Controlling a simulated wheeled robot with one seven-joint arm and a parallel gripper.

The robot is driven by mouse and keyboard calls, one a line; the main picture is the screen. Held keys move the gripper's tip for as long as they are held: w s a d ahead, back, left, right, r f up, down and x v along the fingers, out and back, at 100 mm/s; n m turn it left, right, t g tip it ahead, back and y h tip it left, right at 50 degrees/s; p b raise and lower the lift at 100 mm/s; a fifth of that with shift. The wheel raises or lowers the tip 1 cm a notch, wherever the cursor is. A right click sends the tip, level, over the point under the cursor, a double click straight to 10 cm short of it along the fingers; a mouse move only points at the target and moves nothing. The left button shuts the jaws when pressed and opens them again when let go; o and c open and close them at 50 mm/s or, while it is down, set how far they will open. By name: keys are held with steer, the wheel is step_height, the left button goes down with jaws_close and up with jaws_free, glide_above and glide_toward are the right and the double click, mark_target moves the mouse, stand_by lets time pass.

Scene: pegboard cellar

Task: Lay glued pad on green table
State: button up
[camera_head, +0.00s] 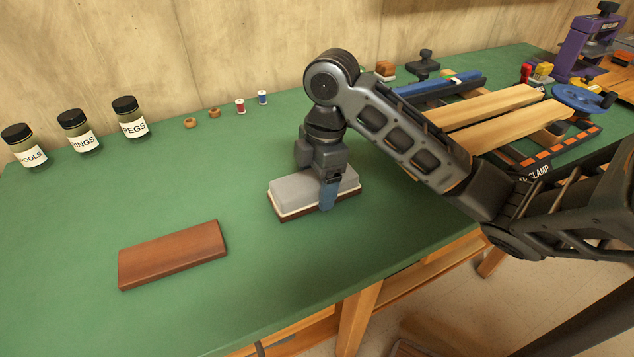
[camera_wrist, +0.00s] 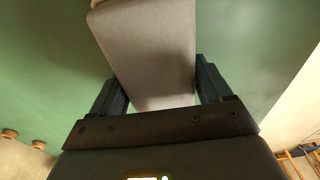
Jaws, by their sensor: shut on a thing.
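The glued pad (camera_head: 293,190) is a block with a grey top, a pale cream layer below it and a dark brown underside. It is level, at or very near the surface of the green table (camera_head: 260,290); I cannot tell whether it touches. My gripper (camera_head: 328,190) points down from above and is shut on the pad's long sides, nearer its right end. In the wrist view the grey face of the pad (camera_wrist: 148,45) lies between the two dark fingers of my gripper (camera_wrist: 155,88). The pad's far side is hidden in the head view.
A reddish-brown wooden block (camera_head: 172,254) lies at the front left. Three labelled jars (camera_head: 78,133), small rings and spools (camera_head: 240,106) stand along the back. A clamp bench with pale boards (camera_head: 490,112) stands at the right. Table is clear around the pad.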

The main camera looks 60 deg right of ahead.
steer(key=shift+f, duration=0.25)
steer(key=o, duration=1.1)
steer(key=shift+r, duration=0.1)
steer(key=shift+c, duration=0.2)
step_height(320, 180, up, 12)
steer(key=d+p, duration=0.1)
steer(key=p, duration=0.1)
steer(key=shift+s+r+p, duration=0.15)
steer(key=shift+s+p, duration=0.15)
steer(key=shift+s, duration=0.1)
